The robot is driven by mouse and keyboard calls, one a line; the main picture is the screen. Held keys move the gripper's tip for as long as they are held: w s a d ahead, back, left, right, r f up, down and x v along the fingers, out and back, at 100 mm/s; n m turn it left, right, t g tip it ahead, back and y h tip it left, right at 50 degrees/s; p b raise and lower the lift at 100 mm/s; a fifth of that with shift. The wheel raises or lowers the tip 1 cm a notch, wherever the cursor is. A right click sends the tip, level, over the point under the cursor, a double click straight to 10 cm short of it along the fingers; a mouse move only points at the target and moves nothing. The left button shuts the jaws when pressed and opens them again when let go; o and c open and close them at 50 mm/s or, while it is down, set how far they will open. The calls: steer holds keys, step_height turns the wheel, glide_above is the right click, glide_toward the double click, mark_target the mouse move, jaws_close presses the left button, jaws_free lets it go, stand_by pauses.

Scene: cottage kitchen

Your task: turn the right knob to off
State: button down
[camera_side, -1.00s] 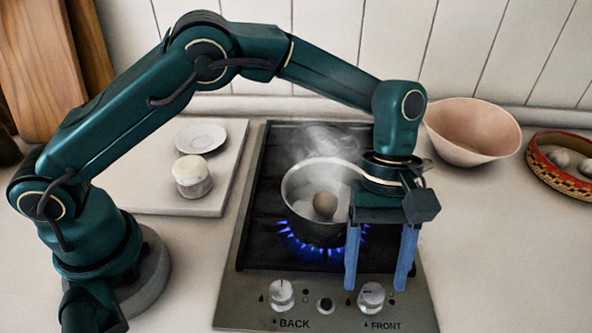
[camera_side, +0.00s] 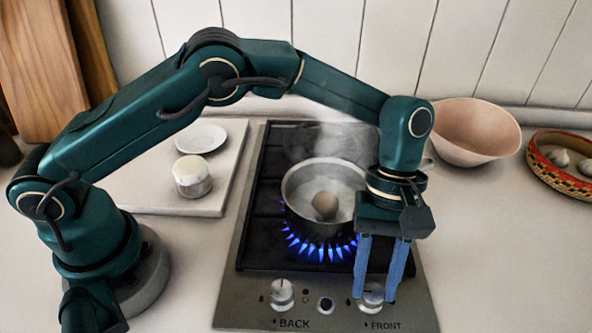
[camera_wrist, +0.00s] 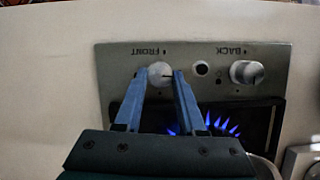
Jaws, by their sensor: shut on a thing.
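The right knob (camera_side: 371,295), round and silvery, sits above the FRONT label on the hob's front panel. My gripper (camera_side: 374,296) points down at it with blue fingers, one on each side, shut on the knob. In the wrist view the knob (camera_wrist: 160,74) shows between the two fingertips (camera_wrist: 158,76), with a dark pointer mark toward the right finger. Blue flames (camera_side: 318,248) burn under the pot; they also show in the wrist view (camera_wrist: 208,126). The fingers hide part of the knob in the side view.
A steaming pot (camera_side: 293,207) with an egg (camera_side: 325,205) stands on the hob (camera_side: 256,225), close to my gripper. The left knob (camera_side: 281,293) is labelled BACK, with a small round button (camera_side: 325,305) between the knobs. A pink bowl (camera_side: 470,135) stands behind right.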

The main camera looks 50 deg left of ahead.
mark_target(376, 286)
steer(key=shift+w+d+m+g+y, duration=0.1)
steer(key=shift+m+g+y, duration=0.3)
steer(key=shift+m, duration=1.2)
steer(key=shift+r, duration=0.1)
steer(key=c, duration=0.5)
jaws_free()
steer(key=shift+r, duration=1.95)
steer(key=w+a+r, duration=0.3)
steer(key=a+r, duration=0.4)
steer(key=a, duration=0.4)
steer(key=shift+a, duration=0.15)
